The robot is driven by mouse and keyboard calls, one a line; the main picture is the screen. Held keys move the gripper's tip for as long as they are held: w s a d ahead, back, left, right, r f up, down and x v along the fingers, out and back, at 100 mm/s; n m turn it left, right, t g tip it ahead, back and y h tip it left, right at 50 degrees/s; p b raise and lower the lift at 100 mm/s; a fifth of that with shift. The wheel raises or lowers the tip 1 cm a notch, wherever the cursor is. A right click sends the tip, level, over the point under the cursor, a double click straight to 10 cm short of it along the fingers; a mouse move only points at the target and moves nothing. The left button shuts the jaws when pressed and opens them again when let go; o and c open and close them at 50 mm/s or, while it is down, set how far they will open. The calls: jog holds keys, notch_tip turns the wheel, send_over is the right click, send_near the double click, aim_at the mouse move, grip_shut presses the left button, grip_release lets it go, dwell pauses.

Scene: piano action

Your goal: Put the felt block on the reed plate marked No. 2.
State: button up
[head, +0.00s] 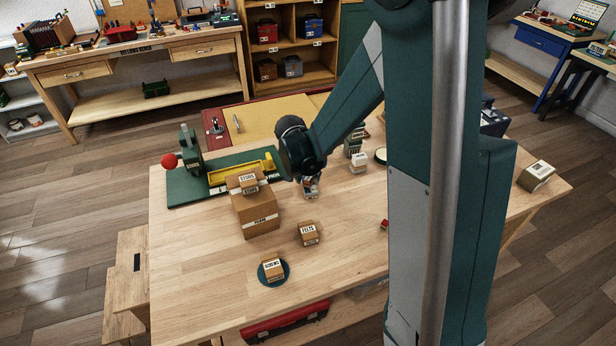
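My gripper (311,190) points down over the middle of the table. It is small and partly hidden by its own wrist, so I cannot tell whether it is open or shut or holds anything. I cannot make out a felt block for certain. A small red piece (384,224) shows at the edge of my arm, partly hidden. No reed plate marked No. 2 can be read in this view.
A large cardboard box (257,217) with a smaller labelled box (248,183) on top stands left of the gripper. A green press (190,150) and yellow tray (240,172) stand behind. A labelled box (273,268) rests on a round teal mat (286,281). The front-left tabletop is clear.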

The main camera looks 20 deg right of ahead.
jog(key=shift+r, duration=0.1)
jog(key=p+v, duration=0.2)
jog(key=v, duration=1)
jog(key=shift+p, duration=0.35)
dwell(0.5)
jog(key=s+a+r+n+t+y, duration=0.1)
jog(key=s+r+n, duration=0.3)
jog(key=s, duration=0.9)
jog(key=s+a+r+n+t+y, duration=0.2)
jog(key=s+r+n, duration=0.3)
jog(key=s+r, duration=0.5)
jog(key=shift+s+a+t, duration=0.5)
jog(key=shift+s+a, duration=0.1)
jog(key=shift+s, duration=1.4)
jog(key=shift+f, duration=0.2)
